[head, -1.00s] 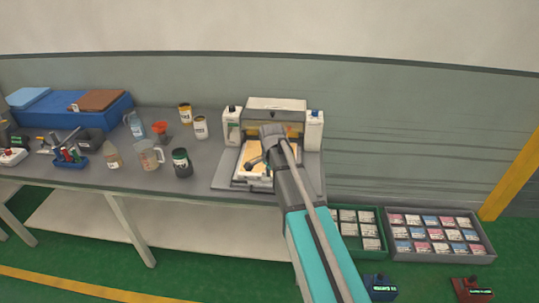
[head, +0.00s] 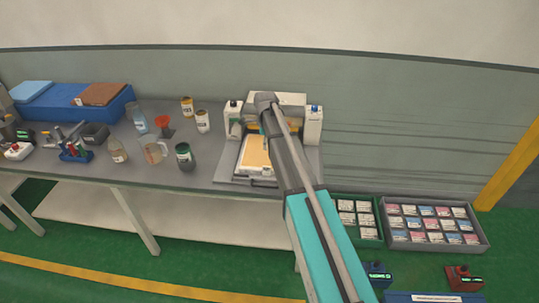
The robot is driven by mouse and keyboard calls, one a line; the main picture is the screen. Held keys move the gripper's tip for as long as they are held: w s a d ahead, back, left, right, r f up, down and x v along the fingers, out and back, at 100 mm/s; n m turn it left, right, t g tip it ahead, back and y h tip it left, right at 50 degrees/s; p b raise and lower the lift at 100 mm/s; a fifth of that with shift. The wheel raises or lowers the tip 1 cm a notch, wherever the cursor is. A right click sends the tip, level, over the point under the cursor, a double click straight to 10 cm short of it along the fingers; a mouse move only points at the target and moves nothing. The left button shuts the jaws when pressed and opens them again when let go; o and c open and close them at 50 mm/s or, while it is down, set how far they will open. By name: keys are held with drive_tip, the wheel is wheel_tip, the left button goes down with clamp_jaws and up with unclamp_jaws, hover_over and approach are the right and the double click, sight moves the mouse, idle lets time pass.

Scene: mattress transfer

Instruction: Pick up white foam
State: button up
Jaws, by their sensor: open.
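A machine (head: 313,128) with white side posts stands at the right end of the grey table. On its plate lies a flat, tan-orange sheet (head: 255,152) in a pale frame; I cannot tell whether any white foam is part of it. No separate white foam piece is clear. My gripper (head: 246,122) is small and dark, at the machine's front opening above the far side of the sheet. It is open and looks empty. My arm hides the machine's middle and the sheet's right edge.
Several jars and bottles, including a dark green jar (head: 185,158), stand left of the machine. A blue bin (head: 65,105) holds light blue and brown slabs. On the floor at right are a green crate (head: 350,241) and a grey crate (head: 433,246).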

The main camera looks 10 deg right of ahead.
sight(266, 167)
drive_tip(key=shift+f, duration=0.15)
wheel_tip(266, 167, down, 8)
drive_tip(key=b, duration=0.8)
drive_tip(key=shift+f+b, duration=0.2)
drive_tip(key=shift+b, duration=0.1)
drive_tip(key=shift+f+b, duration=2.55)
drive_tip(key=shift+b, duration=0.05)
clamp_jaws()
